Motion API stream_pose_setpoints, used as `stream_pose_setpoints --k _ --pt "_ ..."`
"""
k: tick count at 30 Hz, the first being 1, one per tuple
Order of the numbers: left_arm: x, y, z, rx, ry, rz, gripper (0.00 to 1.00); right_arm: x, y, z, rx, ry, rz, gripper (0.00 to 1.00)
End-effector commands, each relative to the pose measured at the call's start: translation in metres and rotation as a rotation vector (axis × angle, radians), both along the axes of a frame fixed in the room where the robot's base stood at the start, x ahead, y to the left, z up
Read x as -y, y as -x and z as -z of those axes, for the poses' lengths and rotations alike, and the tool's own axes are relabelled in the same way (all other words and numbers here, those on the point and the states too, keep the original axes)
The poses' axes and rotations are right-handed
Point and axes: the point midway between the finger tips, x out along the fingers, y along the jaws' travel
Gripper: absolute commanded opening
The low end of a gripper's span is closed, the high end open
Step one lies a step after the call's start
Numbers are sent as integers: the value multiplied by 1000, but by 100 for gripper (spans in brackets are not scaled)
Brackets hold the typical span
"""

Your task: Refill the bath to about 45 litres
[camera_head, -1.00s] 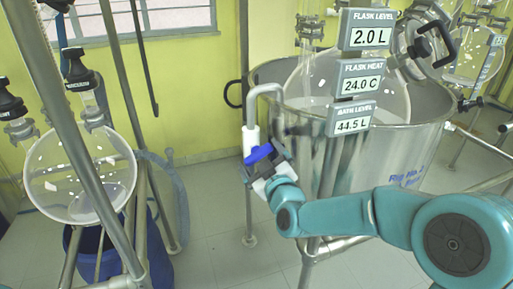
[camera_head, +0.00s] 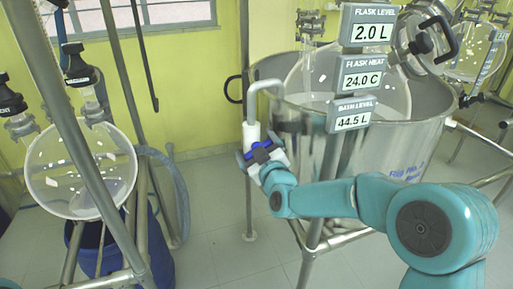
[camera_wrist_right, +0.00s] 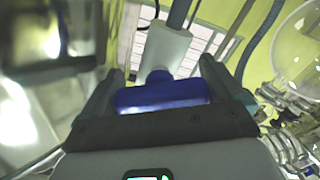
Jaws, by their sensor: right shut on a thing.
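The bath (camera_head: 415,150) is a large steel vessel at the right in the head view, with a glass flask (camera_head: 310,75) in it. Its bath level sign (camera_head: 351,115) reads 44.5 L. A white tap (camera_head: 251,135) with a bent grey spout stands at the bath's left side. My right gripper (camera_head: 262,152) is at the tap's blue handle and shut on it. In the right wrist view the blue handle (camera_wrist_right: 160,95) lies between the two fingers, with the white tap body (camera_wrist_right: 165,48) behind it. My left gripper is not in view.
Signs above read flask level 2.0 L (camera_head: 372,31) and flask heat 24.0 C (camera_head: 362,77). Another glass flask (camera_head: 80,170) hangs in a metal frame at the left, above a blue container (camera_head: 115,250). Tiled floor (camera_head: 215,220) lies open between the rigs.

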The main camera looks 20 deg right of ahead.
Motion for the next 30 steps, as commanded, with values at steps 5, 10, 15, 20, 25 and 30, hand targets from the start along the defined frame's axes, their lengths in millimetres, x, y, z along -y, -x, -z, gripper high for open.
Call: stream_pose_setpoints --k 5,10,15,20,25,30 --pt "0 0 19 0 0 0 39 0 0 5 -1 -84 0 64" --pt "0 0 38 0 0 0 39 0 0 5 -5 -203 -1 64" --pt "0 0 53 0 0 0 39 0 0 4 -8 -320 -1 64" --pt "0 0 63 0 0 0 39 0 0 3 -13 -410 0 64" --pt "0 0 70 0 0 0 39 0 0 2 -15 -476 0 64" --pt "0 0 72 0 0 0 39 -1 0 1 -19 -507 0 64"
